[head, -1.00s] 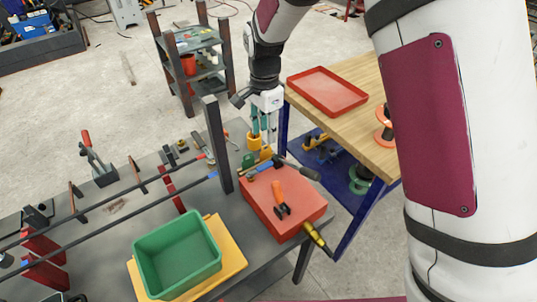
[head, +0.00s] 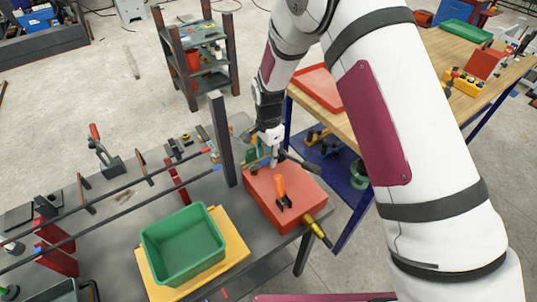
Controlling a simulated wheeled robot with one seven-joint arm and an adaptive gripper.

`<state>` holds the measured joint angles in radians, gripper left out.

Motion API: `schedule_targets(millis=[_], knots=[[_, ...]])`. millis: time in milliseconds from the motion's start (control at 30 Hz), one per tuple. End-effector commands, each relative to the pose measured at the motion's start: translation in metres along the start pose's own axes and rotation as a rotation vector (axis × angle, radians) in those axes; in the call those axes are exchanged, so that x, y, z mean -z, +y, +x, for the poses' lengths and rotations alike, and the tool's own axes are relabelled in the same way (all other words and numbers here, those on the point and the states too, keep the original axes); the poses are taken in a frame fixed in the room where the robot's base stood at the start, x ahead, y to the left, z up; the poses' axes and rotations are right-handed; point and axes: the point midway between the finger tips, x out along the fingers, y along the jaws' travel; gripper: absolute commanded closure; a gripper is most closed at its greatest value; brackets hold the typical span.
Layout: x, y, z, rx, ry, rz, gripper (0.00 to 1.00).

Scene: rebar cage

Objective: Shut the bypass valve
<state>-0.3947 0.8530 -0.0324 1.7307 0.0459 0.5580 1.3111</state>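A red box (head: 300,208) stands at the right end of the dark bench, with an orange-handled piece (head: 281,188) upright on its top. A brass-coloured fitting (head: 318,231) with a dark tip sticks out at its lower right. A dark bar (head: 299,161) lies by its back edge. I cannot tell for sure which of these parts is the bypass valve. My gripper (head: 272,161) points down at the back left corner of the red box, close to small green and yellow parts. Its fingers are small and partly merged with those parts; contact and opening cannot be made out.
A dark upright post (head: 221,138) stands just left of my gripper. A green bin (head: 183,243) sits on a yellow board (head: 237,249) in front. Two long dark rods cross the bench at left. A wooden-topped table (head: 372,124) with a red tray (head: 318,88) stands behind right.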

Motion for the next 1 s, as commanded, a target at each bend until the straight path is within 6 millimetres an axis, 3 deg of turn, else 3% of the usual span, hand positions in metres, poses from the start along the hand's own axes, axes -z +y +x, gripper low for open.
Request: schedule_targets(millis=[133, 267, 300, 667, 1000], knots=[[0.0, 0.0, 0.0, 0.0, 0.0, 0.0, 0.67], [0.0, 0.0, 0.0, 0.0, 0.0, 0.0, 0.97], [0.0, 0.0, 0.0, 0.0, 0.0, 0.0, 1.0], [0.0, 0.001, -0.001, -0.001, 0.0, 0.017, 1.0], [-0.002, 0.012, -0.001, -0.002, 0.001, 0.192, 1.0]])
